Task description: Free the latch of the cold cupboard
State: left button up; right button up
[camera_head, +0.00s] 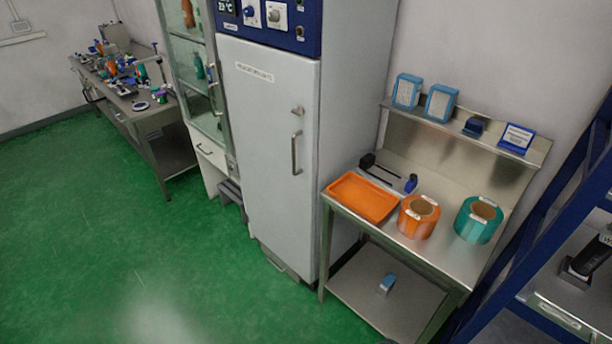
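The cold cupboard (262,150) is a tall white cabinet in the middle of the view, with a blue control panel (268,20) on top. Its door looks closed and carries a label near the top. A vertical bar handle (296,153) is on the door's right side. A small metal latch (297,111) sits just above the handle; its exact position is too small to tell. Neither of my grippers is in view.
A steel table (395,275) right of the cupboard holds an orange tray (363,196), an orange roll (418,217) and a teal roll (478,220). A glass cabinet (203,90) and cluttered bench (125,95) stand left. A blue rack (545,225) is far right. Green floor in front is clear.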

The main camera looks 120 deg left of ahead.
aim_at(300, 112)
jog(key=u, duration=4.2)
